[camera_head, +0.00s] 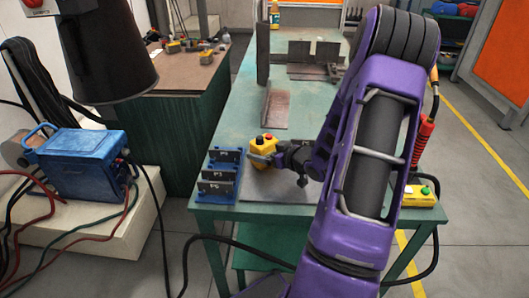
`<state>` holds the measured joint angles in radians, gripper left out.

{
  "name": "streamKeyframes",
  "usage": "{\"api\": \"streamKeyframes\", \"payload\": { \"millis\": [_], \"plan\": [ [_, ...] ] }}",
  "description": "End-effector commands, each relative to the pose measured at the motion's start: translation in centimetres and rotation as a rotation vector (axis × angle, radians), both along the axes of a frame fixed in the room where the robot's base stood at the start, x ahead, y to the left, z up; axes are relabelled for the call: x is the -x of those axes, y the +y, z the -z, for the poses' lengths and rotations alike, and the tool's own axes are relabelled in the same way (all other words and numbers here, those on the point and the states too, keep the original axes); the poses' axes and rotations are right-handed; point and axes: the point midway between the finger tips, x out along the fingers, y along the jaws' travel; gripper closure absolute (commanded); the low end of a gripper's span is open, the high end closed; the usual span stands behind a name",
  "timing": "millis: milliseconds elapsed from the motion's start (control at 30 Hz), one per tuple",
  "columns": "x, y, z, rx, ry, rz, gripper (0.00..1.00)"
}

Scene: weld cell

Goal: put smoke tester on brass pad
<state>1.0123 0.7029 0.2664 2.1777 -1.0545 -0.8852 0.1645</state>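My gripper (262,160) is low over the near end of the green table, pointing left. A small yellow box (266,143) with a red button and a dark knob stands at its fingertips. I cannot tell whether the fingers touch or grip it, as the finger gap is not clear. No thing in view is plainly recognisable as the smoke tester, and I cannot tell whether this box is it. I cannot make out a brass pad for certain. A brownish metal angle piece (275,107) lies farther back. My purple arm hides much of the table's right side.
A blue rack (222,172) with dark labelled plates stands just left of my gripper. A yellow button box (419,196) sits at the table's near right. Dark upright metal plates (300,52) stand farther back. A blue welding unit (75,162) and dark conical hood are at left.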

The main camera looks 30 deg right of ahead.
Motion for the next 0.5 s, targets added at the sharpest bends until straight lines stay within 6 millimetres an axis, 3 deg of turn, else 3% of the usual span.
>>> {"api": "streamKeyframes", "payload": {
  "millis": [233,267,300,500],
  "plan": [
    [-0.06,0.01,0.27,0.001,-0.003,0.000,1.00],
    [0.00,0.02,0.38,0.000,0.001,0.000,0.05],
    [0.00,0.02,0.29,0.000,0.001,0.000,0.00],
    [0.01,0.03,0.27,0.000,0.001,-0.001,0.00]
  ]
}}
